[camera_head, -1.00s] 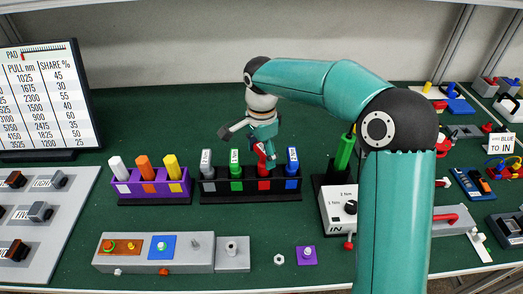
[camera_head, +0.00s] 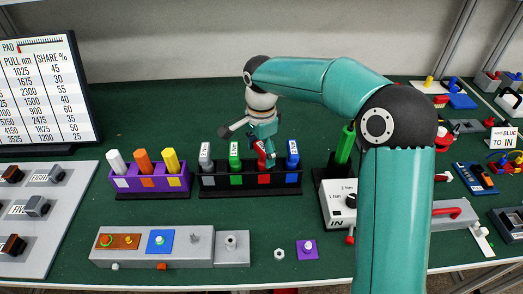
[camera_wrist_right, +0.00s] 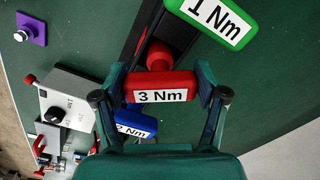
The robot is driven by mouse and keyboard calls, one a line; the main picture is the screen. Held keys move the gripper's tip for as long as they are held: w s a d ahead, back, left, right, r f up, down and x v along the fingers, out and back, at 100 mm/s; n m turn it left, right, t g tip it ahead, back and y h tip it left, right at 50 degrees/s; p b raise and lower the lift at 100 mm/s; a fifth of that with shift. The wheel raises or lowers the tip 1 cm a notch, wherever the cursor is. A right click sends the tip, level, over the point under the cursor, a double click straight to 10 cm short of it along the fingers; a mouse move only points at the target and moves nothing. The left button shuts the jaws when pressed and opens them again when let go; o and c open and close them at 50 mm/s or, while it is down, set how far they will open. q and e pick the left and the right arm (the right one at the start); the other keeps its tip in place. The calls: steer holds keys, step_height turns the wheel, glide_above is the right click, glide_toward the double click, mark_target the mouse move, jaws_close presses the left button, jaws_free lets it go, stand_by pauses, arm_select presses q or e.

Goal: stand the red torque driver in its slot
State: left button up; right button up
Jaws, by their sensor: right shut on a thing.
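The red torque driver, labelled 3 Nm (camera_wrist_right: 160,88), is between the fingers of my right gripper (camera_wrist_right: 160,84), which is shut on its handle. In the head view the driver (camera_head: 261,154) is partly hidden by the right gripper (camera_head: 263,135). It is over the red-tagged slot of the black rack (camera_head: 215,190), tilted slightly. In the wrist view its narrower red part points toward the rack. I cannot tell how deep it sits in the slot. My left gripper is not in view.
White (camera_head: 205,155), green (camera_head: 235,158) and blue (camera_head: 292,153) drivers stand in the same rack, close on both sides. A purple rack (camera_head: 152,188) with three drivers is to the left. A white tester box (camera_head: 338,203) is to the right. A grey fixture (camera_head: 200,255) lies in front.

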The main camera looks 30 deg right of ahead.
steer(key=shift+f, duration=0.1)
steer(key=o, duration=1.2)
